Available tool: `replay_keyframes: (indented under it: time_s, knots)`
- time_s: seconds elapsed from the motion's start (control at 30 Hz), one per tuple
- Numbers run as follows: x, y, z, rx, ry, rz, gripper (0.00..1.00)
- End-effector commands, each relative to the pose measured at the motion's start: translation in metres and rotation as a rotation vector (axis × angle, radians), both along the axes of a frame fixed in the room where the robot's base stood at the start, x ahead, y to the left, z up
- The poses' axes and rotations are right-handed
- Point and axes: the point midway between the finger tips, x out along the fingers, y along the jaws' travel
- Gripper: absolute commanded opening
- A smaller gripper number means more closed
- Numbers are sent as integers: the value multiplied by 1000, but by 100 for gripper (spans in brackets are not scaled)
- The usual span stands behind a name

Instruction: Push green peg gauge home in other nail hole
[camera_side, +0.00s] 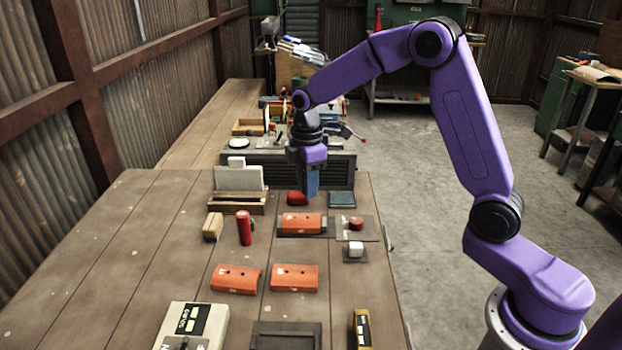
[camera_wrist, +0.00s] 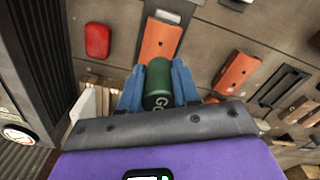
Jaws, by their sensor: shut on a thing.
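My gripper (camera_side: 312,190) is shut on the green peg gauge (camera_wrist: 158,82), which sits between the two blue fingers in the wrist view with white lettering on its end. In the side view the fingers hide the gauge. The gripper points down, behind and above an orange block (camera_side: 302,223) on a dark plate. That block also shows just beyond the gauge in the wrist view (camera_wrist: 160,42), with dark hole marks near its far end. The gauge's lower tip is hidden, so I cannot tell whether it touches the block or enters a hole.
Two more orange blocks (camera_side: 236,279) (camera_side: 294,278) lie nearer the front. A red block (camera_side: 297,198) and a blue-grey square (camera_side: 342,198) lie close to the gripper.

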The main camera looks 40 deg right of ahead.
Motion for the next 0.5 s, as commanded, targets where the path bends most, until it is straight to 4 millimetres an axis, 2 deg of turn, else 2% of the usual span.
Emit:
replay_keyframes:
  time_s: [0.5]
  knots:
    - [0,0,-36,0,1,0,0]
